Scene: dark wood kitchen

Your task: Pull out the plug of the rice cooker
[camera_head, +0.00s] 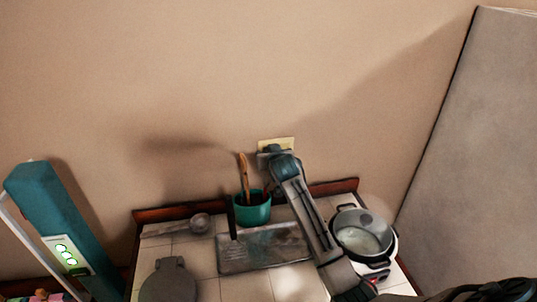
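The rice cooker (363,240) stands at the right end of the tiled counter, round, with a glass lid and a white base. A pale yellow wall outlet (276,144) is on the beige wall behind the counter. My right arm comes in from the lower right and reaches across the counter. My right gripper (270,154) is at the outlet's lower edge, close to or touching it. Its fingers are small and partly hidden by the wrist. I cannot make out the plug or its cord there. My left gripper is not in view.
A green pot (251,212) with wooden utensils stands just left of my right arm. A grey tray (255,253), a small ladle (200,222) and a round grey appliance (168,283) are on the counter. A tall teal object (58,215) with green lights stands left.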

